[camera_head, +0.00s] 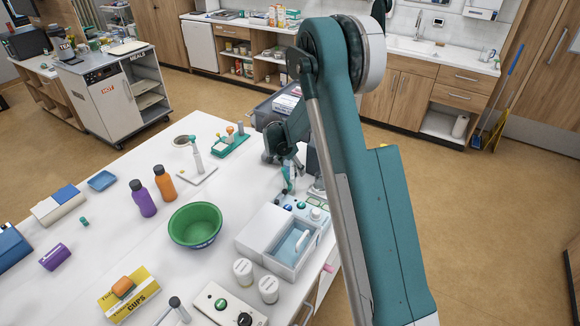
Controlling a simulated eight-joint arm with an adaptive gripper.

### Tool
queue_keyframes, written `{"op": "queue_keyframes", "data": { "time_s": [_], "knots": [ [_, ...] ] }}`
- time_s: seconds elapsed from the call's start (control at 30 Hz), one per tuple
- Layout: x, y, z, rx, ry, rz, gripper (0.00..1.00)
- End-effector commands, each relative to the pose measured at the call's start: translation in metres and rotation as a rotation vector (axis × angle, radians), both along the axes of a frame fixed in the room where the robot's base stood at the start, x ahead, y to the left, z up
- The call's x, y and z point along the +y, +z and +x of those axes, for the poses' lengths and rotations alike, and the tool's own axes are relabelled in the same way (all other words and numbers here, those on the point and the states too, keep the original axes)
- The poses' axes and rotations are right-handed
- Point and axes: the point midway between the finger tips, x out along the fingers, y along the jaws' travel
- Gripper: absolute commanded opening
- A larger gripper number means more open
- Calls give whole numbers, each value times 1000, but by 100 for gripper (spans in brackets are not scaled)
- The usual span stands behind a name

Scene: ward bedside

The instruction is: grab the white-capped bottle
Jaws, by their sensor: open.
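Two small white bottles with white caps stand side by side near the front edge of the white table; one bottle (243,272) is a little farther left and back, the other bottle (268,290) is nearer the edge. The frame does not tell them apart for the task. My gripper (284,160) is open, over the far right part of the table beyond the white box-like device. It is well away from both bottles. My own arm hides part of it, and I see nothing held in it.
A white device with a bin (280,246) stands between my gripper and the bottles. A green bowl (195,224), a purple bottle (143,199) and an orange bottle (165,184) stand left. A control box (222,304) is close in front. Bare tabletop (100,243) lies left of the bowl.

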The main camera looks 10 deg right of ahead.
Motion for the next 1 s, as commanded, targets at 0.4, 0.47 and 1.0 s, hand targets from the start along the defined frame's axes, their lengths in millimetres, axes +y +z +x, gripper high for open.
{"op": "queue_keyframes", "data": {
  "time_s": [0.4,0.47,1.0],
  "knots": [
    [0,0,0,0,0,0,55],
    [0,0,0,0,0,0,54],
    [0,1,0,0,0,0,19]
  ]
}}
